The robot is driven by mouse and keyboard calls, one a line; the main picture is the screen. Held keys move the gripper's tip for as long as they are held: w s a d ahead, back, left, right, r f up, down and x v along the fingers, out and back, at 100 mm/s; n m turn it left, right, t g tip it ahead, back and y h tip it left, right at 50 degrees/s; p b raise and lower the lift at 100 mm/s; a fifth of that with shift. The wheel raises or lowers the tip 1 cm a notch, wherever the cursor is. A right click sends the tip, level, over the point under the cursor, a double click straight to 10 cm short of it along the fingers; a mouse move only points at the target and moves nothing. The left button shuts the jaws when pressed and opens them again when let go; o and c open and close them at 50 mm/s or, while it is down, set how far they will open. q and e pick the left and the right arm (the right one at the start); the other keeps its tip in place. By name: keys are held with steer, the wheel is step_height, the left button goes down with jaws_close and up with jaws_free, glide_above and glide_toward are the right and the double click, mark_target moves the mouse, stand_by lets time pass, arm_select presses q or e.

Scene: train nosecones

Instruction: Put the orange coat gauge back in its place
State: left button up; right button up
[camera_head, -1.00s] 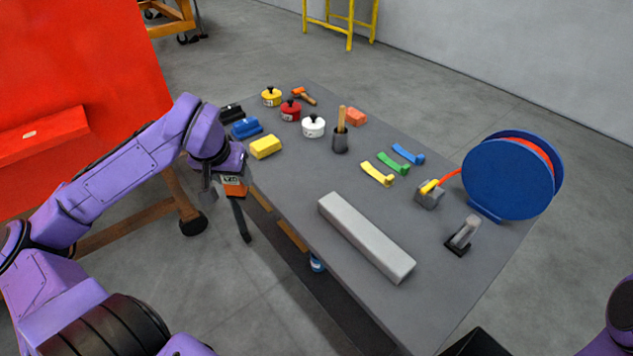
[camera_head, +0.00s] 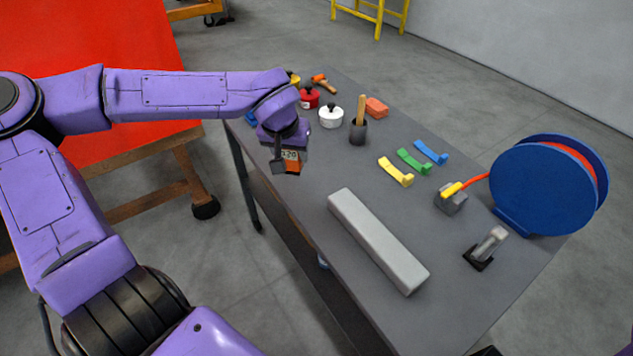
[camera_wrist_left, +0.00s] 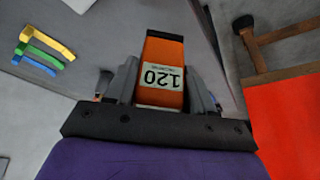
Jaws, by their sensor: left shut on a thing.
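My left gripper (camera_head: 288,165) is shut on the orange coat gauge (camera_head: 292,160), a small block with a white label, held above the table's left edge. In the left wrist view the orange coat gauge (camera_wrist_left: 165,52) stands out between the two fingers of my left gripper (camera_wrist_left: 164,85); its label reads 120, upside down, and its far end is black. Which spot on the table belongs to the gauge cannot be told. My right gripper is not clearly in view.
The grey table (camera_head: 330,270) bears a long pale bar (camera_head: 377,240), yellow (camera_head: 396,172), green (camera_head: 413,161) and blue (camera_head: 431,152) hooked pieces, a blue reel (camera_head: 543,187), a dark cup (camera_head: 358,132), a white pot (camera_head: 331,116) and an orange-red block (camera_head: 377,107). Bare tabletop lies between bar and hooked pieces.

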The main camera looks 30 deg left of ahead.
arm_select(q)
steer(key=shift+w+d+f+b, duration=0.3)
steer(key=shift+w+f+b, duration=0.15)
steer(key=shift+f+b, duration=0.25)
steer(key=w+f, duration=0.1)
steer(key=w+d+f, duration=0.1)
steer(key=f, duration=0.1)
steer(key=w+d+f, duration=0.1)
steer(key=w, duration=0.1)
steer(key=shift+d+f, duration=0.25)
step_height(320, 180, down, 3)
steer(key=shift+d+f, duration=0.1)
steer(key=shift+d, duration=0.05)
steer(key=shift+w+f, duration=0.1)
steer(key=shift+f, duration=0.05)
arm_select(e)
step_height(320, 180, down, 3)
arm_select(q)
steer(key=shift+f, duration=0.1)
arm_select(e)
steer(key=shift+r, duration=0.1)
arm_select(q)
steer(key=o, duration=1.1)
steer(key=shift+o, duration=0.2)
steer(key=v, duration=1.2)
steer(key=shift+p, duration=0.35)
arm_select(e)
steer(key=shift+r, duration=0.3)
